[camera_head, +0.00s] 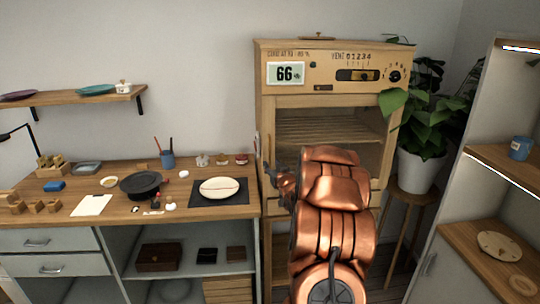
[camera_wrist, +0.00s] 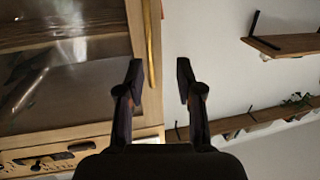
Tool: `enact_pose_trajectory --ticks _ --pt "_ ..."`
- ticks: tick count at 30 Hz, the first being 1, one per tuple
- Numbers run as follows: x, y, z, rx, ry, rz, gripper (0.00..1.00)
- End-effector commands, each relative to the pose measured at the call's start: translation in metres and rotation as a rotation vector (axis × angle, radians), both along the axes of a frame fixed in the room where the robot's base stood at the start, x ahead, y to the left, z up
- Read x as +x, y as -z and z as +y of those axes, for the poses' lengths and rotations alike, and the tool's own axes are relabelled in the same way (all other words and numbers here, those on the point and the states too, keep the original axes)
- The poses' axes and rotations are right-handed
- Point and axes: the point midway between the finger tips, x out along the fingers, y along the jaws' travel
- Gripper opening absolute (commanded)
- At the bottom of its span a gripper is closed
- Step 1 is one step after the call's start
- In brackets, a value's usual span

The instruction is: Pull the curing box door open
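The curing box (camera_head: 350,47) is a tall wooden cabinet with a panel reading 66 in the head view. Its door (camera_head: 322,101) has a wooden frame and a glass pane with slatted shelves behind; it looks shut. My copper arm hides its lower part. In the wrist view, which is turned over, the glass door (camera_wrist: 70,95) fills the left side. A thin brass handle (camera_wrist: 151,40) runs along the door's edge. My gripper (camera_wrist: 159,68) is open, its dark fingers apart, with the handle's line between them, nearer the left finger. I cannot tell whether they touch. My gripper (camera_head: 273,175) is at the box's left edge in the head view.
A workbench (camera_head: 110,215) with a black plate stand (camera_head: 141,183), a white plate on a dark mat (camera_head: 236,199) and small tools stands left of the box. A potted plant (camera_head: 422,170) on a stool stands right. An open shelf unit (camera_head: 455,200) is at far right.

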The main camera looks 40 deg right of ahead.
Motion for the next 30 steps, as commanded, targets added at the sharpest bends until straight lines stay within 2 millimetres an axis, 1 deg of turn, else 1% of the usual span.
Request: enact_pose_trajectory --ticks 1,3,7,11,17,30 --pt "-0.003 0.001 -0.007 -0.004 0.004 -0.018 0.36" --pt "-0.004 -0.001 -0.012 -0.013 0.004 -0.039 0.36" --pt "-0.003 -0.002 -0.016 -0.018 0.003 -0.053 0.36" --pt "0.001 -0.004 -0.018 -0.021 0.003 -0.054 0.36" --pt "0.016 -0.005 -0.024 -0.02 0.002 -0.053 0.36" --pt "0.056 -0.004 -0.044 -0.02 0.002 -0.053 0.36"
